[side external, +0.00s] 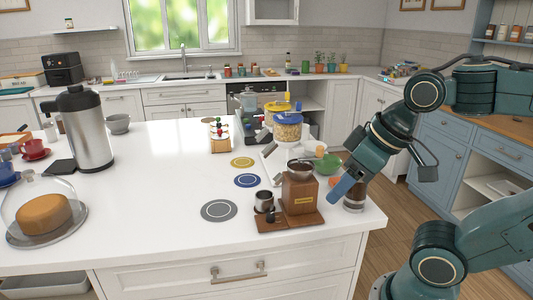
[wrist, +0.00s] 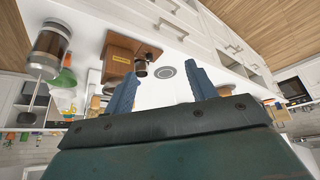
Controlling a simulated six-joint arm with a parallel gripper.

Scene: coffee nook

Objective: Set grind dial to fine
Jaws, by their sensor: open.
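The coffee grinder (side external: 300,193) is a brown wooden box with a dark bowl-shaped hopper and a yellow label, on a wooden base near the counter's front right. It also shows upside down in the wrist view (wrist: 120,50). A small metal cup (side external: 264,200) and a small dark knob-like part (side external: 270,216) are at the base's left. I cannot make out a grind dial or its marks. My gripper (side external: 335,198) is to the right of the grinder and seems apart from it. Its two blue fingers (wrist: 160,80) are spread and empty in the wrist view.
A glass press-like jar (side external: 354,200) stands close behind my gripper; it also shows in the wrist view (wrist: 47,50). A green bowl (side external: 328,164) and a lidded jar (side external: 287,130) are behind the grinder. Grey (side external: 219,211), blue and yellow discs lie left. The counter's middle is clear.

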